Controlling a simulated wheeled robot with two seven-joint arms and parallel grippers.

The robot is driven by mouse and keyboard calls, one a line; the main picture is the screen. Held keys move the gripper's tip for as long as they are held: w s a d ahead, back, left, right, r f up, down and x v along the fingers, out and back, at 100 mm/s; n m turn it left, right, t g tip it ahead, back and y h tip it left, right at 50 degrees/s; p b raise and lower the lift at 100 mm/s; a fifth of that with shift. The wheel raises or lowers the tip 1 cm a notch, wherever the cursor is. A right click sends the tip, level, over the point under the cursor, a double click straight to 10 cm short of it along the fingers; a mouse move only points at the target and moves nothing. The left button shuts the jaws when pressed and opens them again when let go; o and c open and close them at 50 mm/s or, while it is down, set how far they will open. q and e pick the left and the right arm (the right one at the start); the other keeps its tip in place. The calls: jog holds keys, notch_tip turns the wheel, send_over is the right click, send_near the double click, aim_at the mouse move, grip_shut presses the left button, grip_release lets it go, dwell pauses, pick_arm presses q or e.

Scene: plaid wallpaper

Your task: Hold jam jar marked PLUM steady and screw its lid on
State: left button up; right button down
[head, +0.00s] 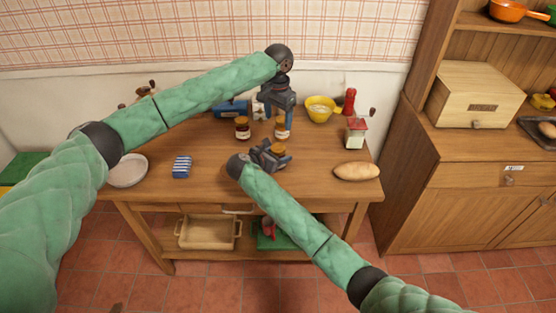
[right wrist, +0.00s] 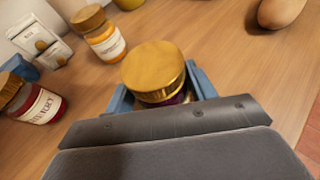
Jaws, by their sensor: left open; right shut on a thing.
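My right gripper (head: 272,153) is shut around a jar with a broad gold lid on top, over the front middle of the table. In the right wrist view the gold lid (right wrist: 155,70) sits above the blue fingers (right wrist: 160,95). A strip of dark purple jar (right wrist: 180,98) shows below it; its label is hidden. I cannot tell whether the lid is screwed tight. My left gripper (head: 279,103) is open and empty, pointing down, farther back near the orange jar (head: 281,128). It is apart from the held jar.
A dark red jar (head: 242,128) and the orange jar stand behind the held jar, both lidded.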

jog(key=shift+c, duration=2.1)
grip_release()
jog(key=b+v, duration=0.1)
jog(key=v, duration=0.5)
jog(key=shift+s+a+b, duration=0.1)
jog(key=shift+a+b, duration=0.1)
jog(key=shift+b, duration=0.2)
jog(key=shift+s+a+r, duration=0.35)
jog(key=shift+s, duration=0.15)
